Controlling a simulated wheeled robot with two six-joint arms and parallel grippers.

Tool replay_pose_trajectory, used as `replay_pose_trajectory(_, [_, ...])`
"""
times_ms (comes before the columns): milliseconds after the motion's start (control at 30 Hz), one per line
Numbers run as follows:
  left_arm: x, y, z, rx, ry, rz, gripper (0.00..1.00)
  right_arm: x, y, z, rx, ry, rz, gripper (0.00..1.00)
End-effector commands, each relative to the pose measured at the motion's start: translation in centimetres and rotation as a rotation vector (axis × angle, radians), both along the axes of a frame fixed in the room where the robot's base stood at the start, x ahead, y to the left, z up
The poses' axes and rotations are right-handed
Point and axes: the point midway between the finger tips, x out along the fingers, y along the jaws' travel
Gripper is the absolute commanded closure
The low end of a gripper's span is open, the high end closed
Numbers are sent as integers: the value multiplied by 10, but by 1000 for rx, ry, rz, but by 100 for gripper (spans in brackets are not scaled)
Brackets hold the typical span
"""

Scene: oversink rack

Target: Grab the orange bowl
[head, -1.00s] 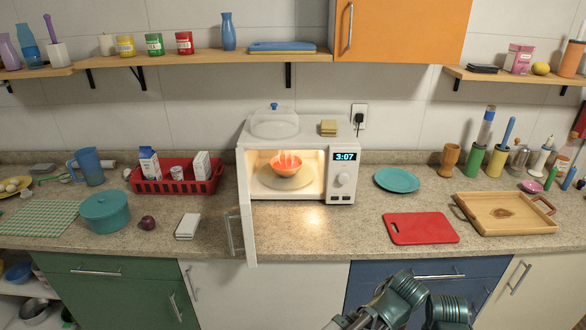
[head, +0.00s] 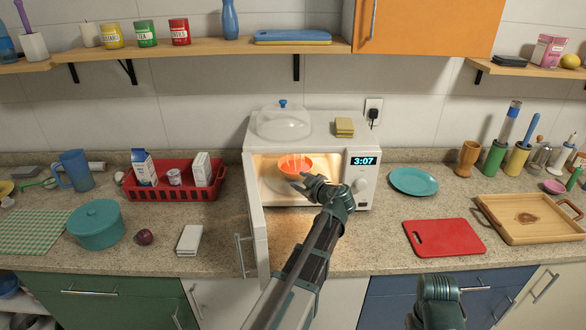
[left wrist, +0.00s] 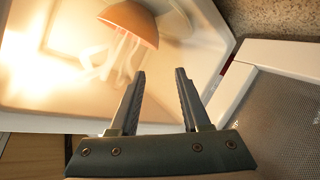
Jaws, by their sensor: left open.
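The orange bowl (head: 290,163) sits inside the lit, open microwave (head: 360,143), with pale steam rising from it. My left gripper (head: 302,183) reaches in at the front of the microwave and hides part of the space just before the bowl. In the left wrist view the orange bowl (left wrist: 130,22) is near the top, beyond the fingertips and apart from them. My left gripper (left wrist: 160,72) is open there, with nothing between its fingers. My right gripper is out of the frames; only a teal link of my right arm shows in the head view.
The microwave door (head: 257,225) hangs open on the left of the opening, close to my left forearm. A red cutting board (head: 442,238) and teal plate (head: 413,181) lie to the right.

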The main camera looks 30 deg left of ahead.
Motion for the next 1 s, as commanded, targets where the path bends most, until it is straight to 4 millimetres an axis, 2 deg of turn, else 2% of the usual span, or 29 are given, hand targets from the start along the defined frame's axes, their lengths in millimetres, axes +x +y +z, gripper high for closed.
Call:
replay_pose_trajectory(167, [8, 10, -6, 0, -1, 0, 53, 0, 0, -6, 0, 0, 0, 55])
replay_pose_trajectory(400, [30, 47, -22, -1, 1, 3, 53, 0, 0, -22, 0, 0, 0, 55])
replay_pose_trajectory(533, [38, 62, -27, -1, 1, 1, 53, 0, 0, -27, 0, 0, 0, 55])
replay_pose_trajectory(1000, [49, 76, -32, -1, 2, 0, 53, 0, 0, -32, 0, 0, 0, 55])
